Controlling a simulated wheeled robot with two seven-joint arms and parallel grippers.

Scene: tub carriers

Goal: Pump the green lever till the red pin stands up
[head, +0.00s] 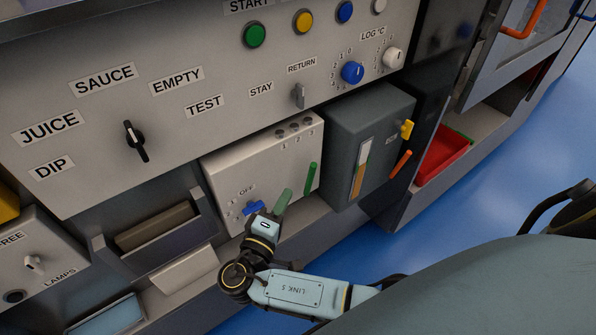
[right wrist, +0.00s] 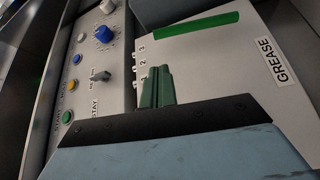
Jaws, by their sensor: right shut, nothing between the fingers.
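The green lever (head: 312,178) is a slim bar at the right side of the front of a white box (head: 232,172). It also shows as a long green bar (right wrist: 197,26) in the right wrist view, beside the label GREASE. My right gripper (head: 284,200) is in front of the box, left of the lever and apart from it in the picture. Its green fingers (right wrist: 157,86) are shut together and empty. I cannot make out a red pin; several small round fittings numbered 1, 2, 3 sit along the box's top. My left gripper is not in view.
A blue knob (head: 254,208) marked OFF sits just left of my gripper. A dark grey box (head: 345,120) with a yellow knob (head: 407,129) and an orange handle (head: 401,164) stands right of the lever. A panel of knobs and buttons rises above. A red tub (head: 443,155) is farther right.

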